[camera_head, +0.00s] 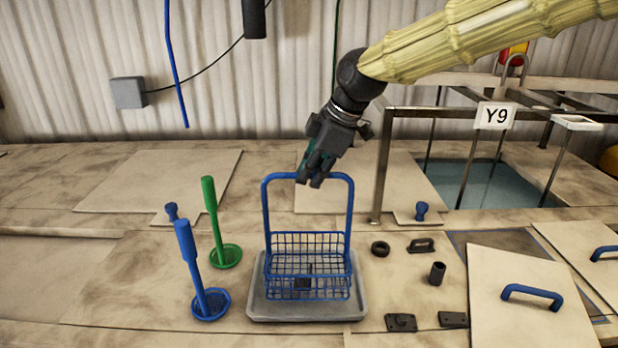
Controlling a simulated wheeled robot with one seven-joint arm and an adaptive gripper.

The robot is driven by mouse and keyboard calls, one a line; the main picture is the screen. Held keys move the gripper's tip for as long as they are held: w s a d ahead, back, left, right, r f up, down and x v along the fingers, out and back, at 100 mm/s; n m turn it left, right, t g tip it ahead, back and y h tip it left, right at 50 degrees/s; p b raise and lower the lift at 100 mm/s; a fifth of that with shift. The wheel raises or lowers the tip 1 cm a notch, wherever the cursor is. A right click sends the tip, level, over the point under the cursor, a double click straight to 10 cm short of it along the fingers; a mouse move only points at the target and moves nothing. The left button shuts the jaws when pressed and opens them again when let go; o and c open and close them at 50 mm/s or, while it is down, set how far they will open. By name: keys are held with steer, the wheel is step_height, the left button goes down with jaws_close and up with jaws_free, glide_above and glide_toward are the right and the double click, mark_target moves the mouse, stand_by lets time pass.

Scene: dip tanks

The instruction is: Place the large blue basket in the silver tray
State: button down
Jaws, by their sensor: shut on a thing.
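The large blue basket (308,266) is upright, with a tall loop handle, and a small dark block (303,281) shows inside it. It is over the silver tray (258,307), within the tray's outline. I cannot tell whether its bottom touches the tray or hangs just above it. My gripper (312,178) is shut on the top bar of the basket's handle, reaching down from the upper right. The fingers hide part of that bar.
A blue dipper (195,270) and a green dipper (215,220) stand left of the tray. Small black parts, including a ring (380,248) and a cylinder (437,272), lie to the right. A lid with a blue handle (530,294) and an open tank (485,182) marked Y9 are farther right.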

steer(key=shift+w+a, duration=0.15)
steer(key=shift+a, duration=0.1)
steer(key=shift+f+p, duration=0.6)
steer(key=shift+p, duration=0.25)
step_height(320, 180, down, 2)
steer(key=shift+f+p, duration=0.1)
steer(key=shift+p, duration=0.3)
steer(key=c, duration=1.5)
jaws_free()
steer(key=shift+f, duration=0.15)
steer(key=b+v, duration=0.4)
steer(key=v, duration=0.8)
